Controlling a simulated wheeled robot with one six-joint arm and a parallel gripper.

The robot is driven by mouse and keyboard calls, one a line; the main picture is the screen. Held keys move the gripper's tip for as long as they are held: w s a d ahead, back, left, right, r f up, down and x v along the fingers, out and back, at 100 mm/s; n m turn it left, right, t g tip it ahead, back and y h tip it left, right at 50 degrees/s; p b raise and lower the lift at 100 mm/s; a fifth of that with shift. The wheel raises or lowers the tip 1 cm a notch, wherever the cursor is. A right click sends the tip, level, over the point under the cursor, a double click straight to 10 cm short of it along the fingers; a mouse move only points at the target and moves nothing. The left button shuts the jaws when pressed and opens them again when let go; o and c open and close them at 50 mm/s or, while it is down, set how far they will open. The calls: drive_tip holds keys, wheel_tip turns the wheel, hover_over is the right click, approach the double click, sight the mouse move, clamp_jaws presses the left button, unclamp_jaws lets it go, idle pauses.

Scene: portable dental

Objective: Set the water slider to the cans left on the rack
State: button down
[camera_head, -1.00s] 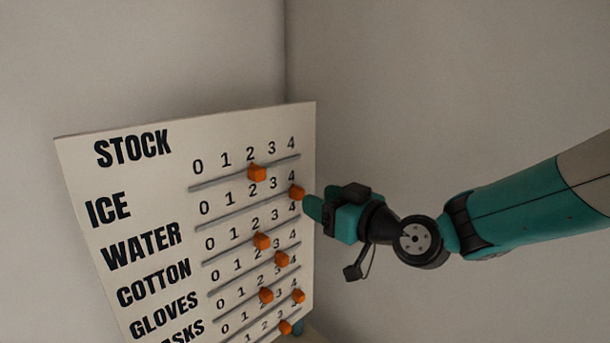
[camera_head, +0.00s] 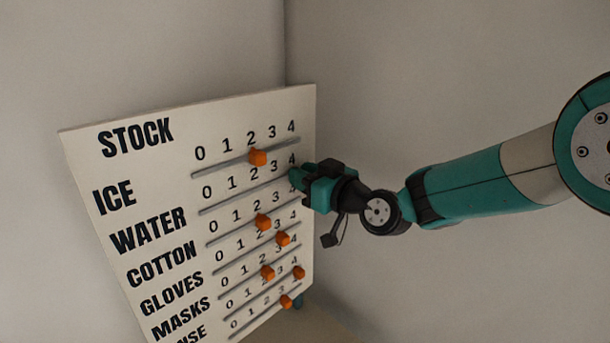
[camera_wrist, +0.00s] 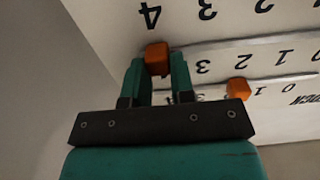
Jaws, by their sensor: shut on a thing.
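The stock board (camera_head: 80,150) stands at the left in the head view, with rows of sliders over digits 0 to 4. The WATER label (camera_head: 148,230) marks the second row, with its grey track (camera_head: 230,201). My gripper (camera_head: 297,178) is at the right end of that track. In the wrist view my gripper (camera_wrist: 157,64) is shut on the orange water slider (camera_wrist: 157,52), its fingers on either side of it, at about the 4 mark. The gripper hides this slider in the head view. The rack and cans are not in view.
The orange ice slider (camera_head: 258,157) sits near 2 on the track above; it also shows in the wrist view (camera_wrist: 238,88). Several other orange sliders sit on lower rows. Plain walls stand behind, and the space right of the board is clear apart from my arm.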

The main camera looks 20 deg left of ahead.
sight(275, 178)
drive_tip(key=s, duration=0.1)
drive_tip(key=s+a+b, duration=0.1)
drive_tip(key=s, duration=0.2)
drive_tip(key=shift+s+a+b, duration=0.1)
drive_tip(key=shift+a+b, duration=0.25)
drive_tip(key=shift+b, duration=0.05)
drive_tip(key=c, duration=1)
unclamp_jaws()
drive_tip(key=shift+o, duration=0.2)
drive_tip(key=shift+d, duration=0.1)
drive_tip(key=shift+s+d+f+b, duration=0.1)
drive_tip(key=shift+d+b, duration=0.2)
drive_tip(key=b+v, duration=0.8)
drive_tip(key=v, duration=0.8)
drive_tip(key=shift+d+b, duration=0.3)
drive_tip(key=shift+b, duration=0.05)
